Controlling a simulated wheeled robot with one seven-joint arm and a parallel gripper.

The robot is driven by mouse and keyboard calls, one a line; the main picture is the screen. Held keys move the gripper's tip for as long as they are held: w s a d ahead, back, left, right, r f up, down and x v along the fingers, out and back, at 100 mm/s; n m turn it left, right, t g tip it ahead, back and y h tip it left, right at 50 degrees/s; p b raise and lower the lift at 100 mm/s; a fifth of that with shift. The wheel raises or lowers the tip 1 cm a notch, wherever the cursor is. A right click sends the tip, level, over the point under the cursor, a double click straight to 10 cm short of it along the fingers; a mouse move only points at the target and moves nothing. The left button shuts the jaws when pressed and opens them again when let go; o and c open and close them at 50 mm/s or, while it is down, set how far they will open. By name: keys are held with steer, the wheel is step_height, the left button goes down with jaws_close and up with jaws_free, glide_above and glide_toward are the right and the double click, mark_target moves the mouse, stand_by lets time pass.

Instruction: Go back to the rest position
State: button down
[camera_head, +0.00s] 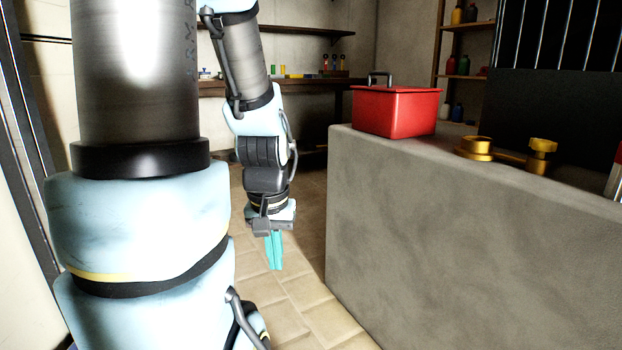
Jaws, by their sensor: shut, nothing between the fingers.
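My gripper (275,252) hangs from my arm and points down at the tiled floor, to the left of the grey stone counter. Its teal fingers are shut together with nothing between them. My arm's large near links fill the left of the view and hide what lies behind them. The gripper appears apart from the counter and from every object.
The stone counter (440,240) fills the right side. On it stand a red box with a handle (396,112) and brass fittings (478,148). A wooden shelf (310,85) with small items runs along the back wall. Tiled floor (305,290) is clear beside the counter.

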step_height(320, 180, up, 36)
steer(key=p, duration=3.5)
